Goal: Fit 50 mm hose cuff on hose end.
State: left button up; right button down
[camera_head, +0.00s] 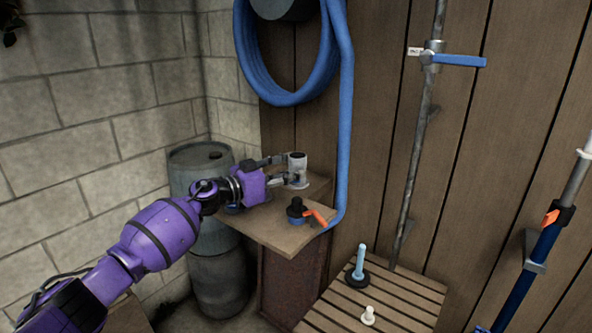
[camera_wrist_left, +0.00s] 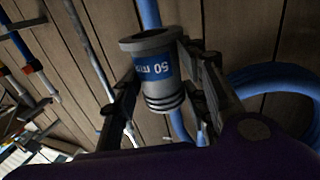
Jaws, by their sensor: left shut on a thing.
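The hose cuff (camera_head: 298,160) is a grey-white sleeve in my left gripper (camera_head: 284,172), above the wooden shelf. In the left wrist view the cuff (camera_wrist_left: 152,68) shows a blue band reading "50 m…", a flange at one end and dark ribs at the other. My left gripper (camera_wrist_left: 165,90) is shut on it, one finger on each side. The blue hose (camera_head: 345,110) hangs from a coil on the plank wall and runs down past the shelf's right side. It also shows behind the cuff (camera_wrist_left: 149,14). I cannot clearly make out its free end. My right gripper is not in view.
A black valve with an orange handle (camera_head: 318,217) sits on the shelf (camera_head: 270,231). A barrel (camera_head: 218,275) stands left of it. A slatted stand (camera_head: 405,298) holds a light blue upright piece (camera_head: 360,262) and a white fitting (camera_head: 368,316). A pipe with a blue lever (camera_head: 460,61) runs down the wall.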

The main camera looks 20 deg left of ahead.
aim_at(290, 184)
pick_arm(q)
notch_tip(290, 184, down, 2)
jog(key=shift+f+b, duration=0.25)
jog(key=shift+b, duration=0.35)
jog(key=shift+f+b, duration=0.45)
jog(key=shift+f, duration=0.15)
jog(key=shift+r, duration=0.4)
jog(key=shift+f, duration=0.15)
jog(key=shift+f+p, duration=0.1)
jog(key=shift+p, duration=0.2)
jog(key=shift+f, duration=0.1)
